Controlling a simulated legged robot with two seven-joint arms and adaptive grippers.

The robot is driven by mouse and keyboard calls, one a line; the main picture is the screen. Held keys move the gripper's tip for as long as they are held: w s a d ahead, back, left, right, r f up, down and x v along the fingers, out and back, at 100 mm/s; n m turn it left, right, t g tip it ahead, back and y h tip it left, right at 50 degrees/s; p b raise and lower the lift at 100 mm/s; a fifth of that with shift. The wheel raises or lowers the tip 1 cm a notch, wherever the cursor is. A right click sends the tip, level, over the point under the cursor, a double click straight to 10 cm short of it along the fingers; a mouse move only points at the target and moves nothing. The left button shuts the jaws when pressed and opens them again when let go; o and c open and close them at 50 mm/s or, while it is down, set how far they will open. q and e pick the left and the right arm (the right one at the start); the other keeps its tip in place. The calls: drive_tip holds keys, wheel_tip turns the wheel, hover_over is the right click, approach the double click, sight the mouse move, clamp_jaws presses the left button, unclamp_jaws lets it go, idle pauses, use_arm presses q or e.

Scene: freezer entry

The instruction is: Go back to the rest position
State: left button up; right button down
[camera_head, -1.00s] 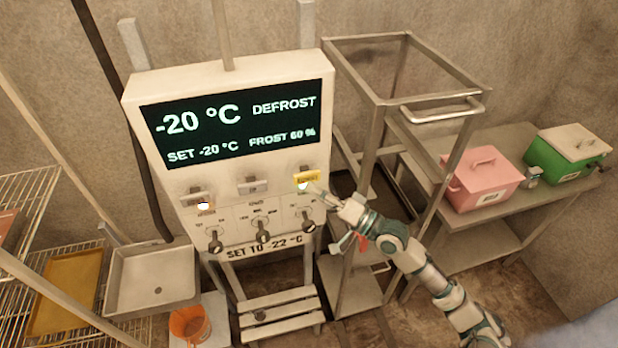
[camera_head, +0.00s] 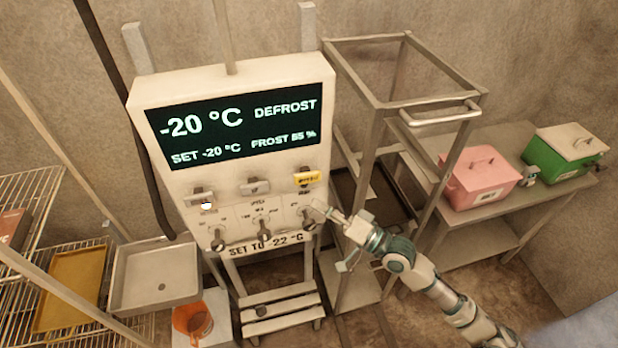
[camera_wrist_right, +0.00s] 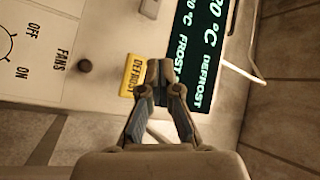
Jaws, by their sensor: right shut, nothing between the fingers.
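The control panel (camera_head: 158,90) has a dark display (camera_head: 235,125) reading -20 °C, DEFROST, SET -20 °C and what looks like FROST 55 %. A yellow button (camera_head: 307,178) sits below the display's right side; in the right wrist view the yellow DEFROST button (camera_wrist_right: 131,76) lies left of the fingertips. Three dark knobs run along the lower panel, including a right one (camera_head: 309,221). My right gripper (camera_head: 318,207) is shut and empty, in front of the panel's lower right, below the yellow button; it also shows in the right wrist view (camera_wrist_right: 160,80). My left gripper is out of view.
A metal cart (camera_head: 378,105) stands close to the right of the panel, behind my right arm. A bench (camera_head: 500,205) carries a pink box (camera_head: 480,185) and a green box (camera_head: 562,160). A sink (camera_head: 155,275), an orange bucket (camera_head: 192,322) and wire shelves (camera_head: 28,190) are at left.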

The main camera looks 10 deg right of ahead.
drive_tip(key=shift+a, duration=0.1)
idle(0.5)
drive_tip(key=s+f+n+g+h, duration=0.2)
drive_tip(key=s+f+h, duration=0.2)
drive_tip(key=f, duration=0.7)
drive_tip(key=s+f+n+g+h, duration=0.2)
drive_tip(key=s+f+g+h, duration=0.15)
drive_tip(key=f, duration=0.85)
drive_tip(key=s+d+f+g+h, duration=0.3)
drive_tip(key=s+f+h, duration=0.1)
drive_tip(key=s+f, duration=0.35)
drive_tip(key=s+d+f+g+h, duration=0.35)
drive_tip(key=s+f, duration=0.25)
drive_tip(key=s, duration=0.2)
drive_tip(key=s+f+b, duration=0.1)
drive_tip(key=s+f, duration=0.1)
drive_tip(key=f, duration=1.3)
drive_tip(key=s+f+b, duration=0.1)
drive_tip(key=s+f, duration=0.1)
drive_tip(key=f, duration=1.3)
drive_tip(key=s+d+f, duration=0.1)
drive_tip(key=s+f, duration=0.6)
drive_tip(key=s, duration=0.1)
drive_tip(key=s+d+f+g+b, duration=0.1)
drive_tip(key=s+d+f, duration=0.1)
drive_tip(key=s+f, duration=0.5)
drive_tip(key=shift+s+d+f+n, duration=0.2)
drive_tip(key=shift+s+d+n, duration=0.05)
drive_tip(key=shift+s+n, duration=0.15)
